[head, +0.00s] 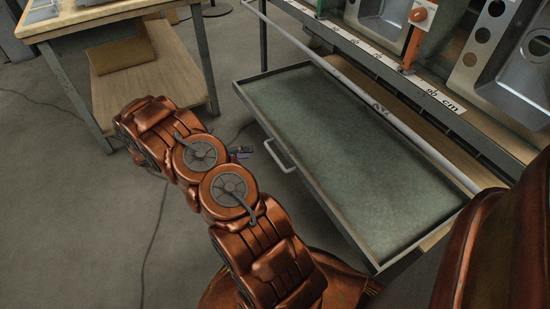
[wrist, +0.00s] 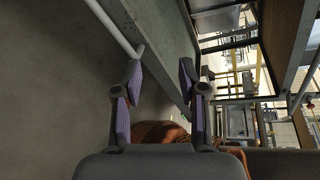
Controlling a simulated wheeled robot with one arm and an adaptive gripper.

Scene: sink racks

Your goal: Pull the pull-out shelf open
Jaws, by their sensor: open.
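The pull-out shelf (head: 360,160) is a shallow grey-green tray with a thin metal rim. It sticks well out from under the rack. Its pale bar handle (head: 279,154) is on the front edge. My gripper (head: 240,152) is small and partly hidden behind my arm in the head view, just left of the handle. In the wrist view my gripper (wrist: 160,73) is open, with nothing between its purple-padded fingers. There the handle (wrist: 114,27) ends close to the left fingertip, outside the gap; I cannot tell whether they touch. The shelf's front edge (wrist: 155,45) runs diagonally beyond the fingers.
The rack (head: 400,85) with metal sink panels (head: 510,60) and a ruler strip stands behind the shelf. A wooden table (head: 85,15) with a lower board (head: 150,85) stands at the upper left. The grey floor (head: 90,220) in front of the shelf is mostly clear, with thin cables.

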